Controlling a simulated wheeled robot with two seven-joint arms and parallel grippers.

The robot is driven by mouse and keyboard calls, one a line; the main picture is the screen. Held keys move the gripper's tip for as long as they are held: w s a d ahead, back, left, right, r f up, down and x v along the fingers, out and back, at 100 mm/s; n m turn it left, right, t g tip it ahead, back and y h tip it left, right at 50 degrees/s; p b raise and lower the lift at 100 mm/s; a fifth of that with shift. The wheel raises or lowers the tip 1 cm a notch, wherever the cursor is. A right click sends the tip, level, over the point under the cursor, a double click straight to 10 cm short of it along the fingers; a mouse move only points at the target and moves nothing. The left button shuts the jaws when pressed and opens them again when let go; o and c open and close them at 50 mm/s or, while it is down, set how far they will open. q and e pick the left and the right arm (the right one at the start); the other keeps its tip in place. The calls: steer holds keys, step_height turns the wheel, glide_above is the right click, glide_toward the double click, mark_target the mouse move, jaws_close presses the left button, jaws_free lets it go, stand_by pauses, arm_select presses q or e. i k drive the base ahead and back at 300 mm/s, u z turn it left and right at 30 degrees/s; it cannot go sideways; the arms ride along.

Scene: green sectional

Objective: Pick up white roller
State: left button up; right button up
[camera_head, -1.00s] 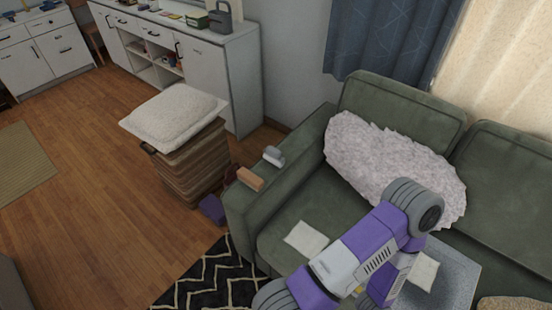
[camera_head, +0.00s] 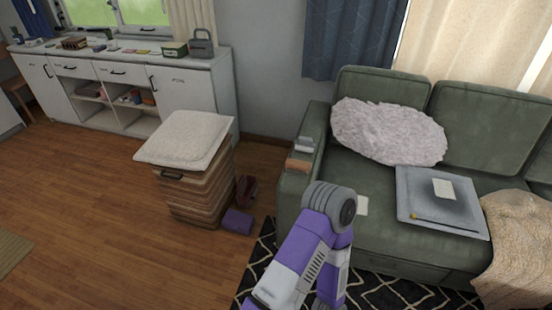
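The likely white roller is a small pale grey-white cylinder (camera_head: 304,145) lying on top of the green sofa's left armrest, near its back part. It is small in the view, so fine detail is hard to tell. A purple and grey arm of mine rises from the bottom centre, in front of the armrest and the seat. Its bent joint is well nearer to me than the roller. Neither of my grippers shows in this view.
A brown block (camera_head: 298,164) lies on the armrest in front of the roller. A wicker hamper (camera_head: 194,188) with a white cushion (camera_head: 187,138) stands left of the sofa (camera_head: 385,257). A purple block (camera_head: 238,221) lies on the floor by it.

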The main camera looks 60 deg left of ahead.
mark_target(305, 144)
steer(key=k, duration=0.15)
steer(key=u, duration=1.8)
steer(key=i, duration=2.15)
steer(key=u, duration=0.05)
